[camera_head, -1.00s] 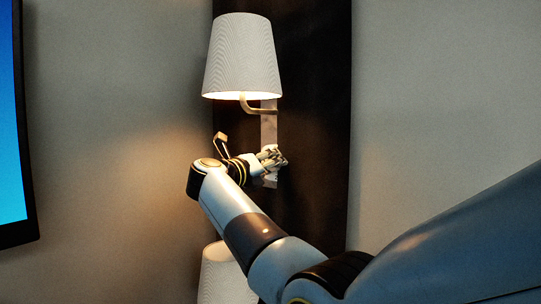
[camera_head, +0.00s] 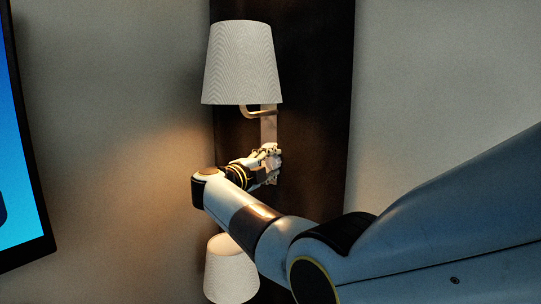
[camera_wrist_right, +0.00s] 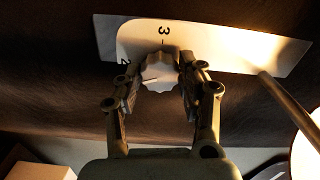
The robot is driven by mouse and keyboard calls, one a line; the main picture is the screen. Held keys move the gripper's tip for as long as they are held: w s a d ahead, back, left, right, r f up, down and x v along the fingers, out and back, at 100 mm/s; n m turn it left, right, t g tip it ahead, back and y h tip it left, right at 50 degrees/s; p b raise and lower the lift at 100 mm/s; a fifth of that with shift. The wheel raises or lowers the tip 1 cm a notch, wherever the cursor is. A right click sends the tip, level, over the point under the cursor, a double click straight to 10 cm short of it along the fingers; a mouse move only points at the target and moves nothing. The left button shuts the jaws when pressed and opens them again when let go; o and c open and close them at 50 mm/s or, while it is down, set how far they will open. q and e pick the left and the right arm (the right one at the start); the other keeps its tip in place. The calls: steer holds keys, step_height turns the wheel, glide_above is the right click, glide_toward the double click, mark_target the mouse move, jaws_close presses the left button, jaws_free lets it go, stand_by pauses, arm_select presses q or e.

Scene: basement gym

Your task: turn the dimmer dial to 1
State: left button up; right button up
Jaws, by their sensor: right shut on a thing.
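The dimmer dial (camera_wrist_right: 158,74) is a small, pale, scalloped knob on a light wall plate (camera_wrist_right: 245,48) in the right wrist view. A "3" shows above the dial and a "2" at its left; no "1" is visible. A thin mark on the dial points left and slightly down, below the 2. My right gripper (camera_wrist_right: 160,82) is shut on the dial, one finger on each side. In the head view my right gripper (camera_head: 268,160) is at the wall plate (camera_head: 269,126) below the upper lamp and hides the dial. My left gripper is not in view.
The upper lamp shade (camera_head: 241,62) hangs on a metal arm just above my right gripper. Another white shade (camera_head: 231,270) stands below my forearm. A screen (camera_head: 22,215) is at the left. The wall at the right is bare.

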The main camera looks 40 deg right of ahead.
steer(key=n+p, duration=0.1)
steer(key=n, duration=0.1)
steer(key=shift+r+n+p, duration=0.15)
steer(key=shift+n+p, duration=0.25)
steer(key=n+p, duration=0.2)
steer(key=n, duration=0.1)
steer(key=shift+n, duration=0.3)
steer(key=n+p, duration=0.1)
steer(key=n, duration=0.2)
steer(key=shift+a, duration=0.1)
steer(key=shift+f+n+p, duration=0.2)
steer(key=shift+n+p, duration=0.5)
steer(key=shift+n, duration=1.1)
steer(key=shift+f, duration=0.1)
steer(key=o, duration=1.1)
steer(key=shift+w, duration=0.1)
steer(key=shift+o, duration=0.2)
steer(key=shift+a, duration=0.1)
steer(key=v, duration=1.2)
